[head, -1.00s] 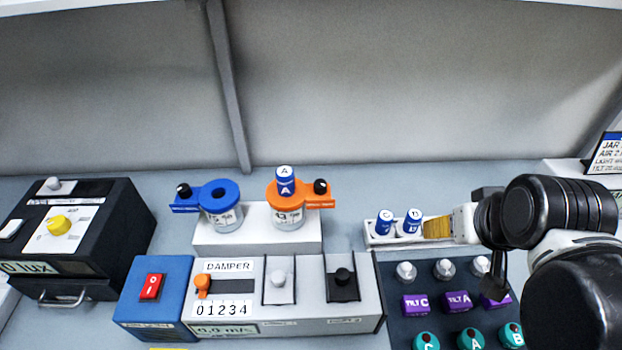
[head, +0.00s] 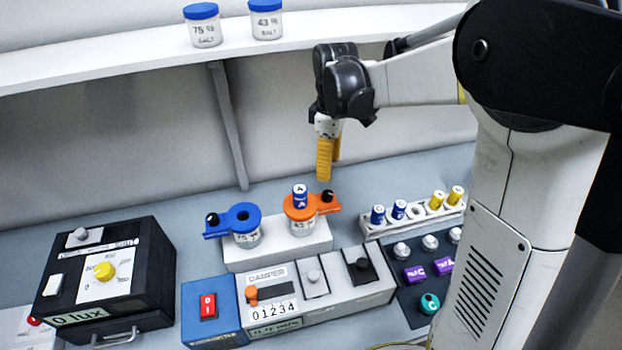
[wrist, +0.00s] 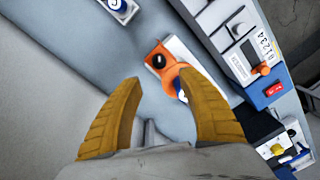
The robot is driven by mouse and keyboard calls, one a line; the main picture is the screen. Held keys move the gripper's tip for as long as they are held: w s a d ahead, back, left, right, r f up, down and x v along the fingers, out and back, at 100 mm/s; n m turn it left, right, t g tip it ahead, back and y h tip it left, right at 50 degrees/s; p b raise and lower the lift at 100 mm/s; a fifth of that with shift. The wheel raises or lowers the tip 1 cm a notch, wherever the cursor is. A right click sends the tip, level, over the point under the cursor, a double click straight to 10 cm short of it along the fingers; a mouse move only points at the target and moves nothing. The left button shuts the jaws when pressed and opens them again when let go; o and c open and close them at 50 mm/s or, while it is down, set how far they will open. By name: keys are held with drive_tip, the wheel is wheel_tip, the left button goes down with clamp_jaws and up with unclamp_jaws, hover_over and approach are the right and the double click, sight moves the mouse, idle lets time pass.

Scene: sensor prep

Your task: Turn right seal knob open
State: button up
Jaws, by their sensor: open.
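The right seal knob (head: 327,195) is a small black knob on the right tab of the orange seal lid (head: 298,213). That lid covers a clear jar on a white block and has a blue sensor marked A standing in it. In the wrist view the black knob (wrist: 159,61) sits on the orange lid (wrist: 166,73), just beyond the fingertips. My gripper (head: 328,178) points down above and behind the orange lid, apart from the knob. In the wrist view its yellow fingers (wrist: 160,82) are spread, with nothing between them; the right finger partly hides the lid and sensor.
A second jar with a blue lid (head: 240,221) and its own black knob stands to the left. A rack (head: 378,233) with blue and yellow sensors is to the right. The damper panel (head: 270,290) lies in front. A shelf (head: 330,30) with two salt jars runs above.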

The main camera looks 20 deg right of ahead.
sight(328, 193)
drive_tip(key=f+b, duration=0.1)
drive_tip(key=f, duration=0.9)
drive_tip(key=shift+s+f+b, duration=0.1)
drive_tip(key=shift+s+b, duration=0.1)
drive_tip(key=shift+b, duration=0.2)
clamp_jaws()
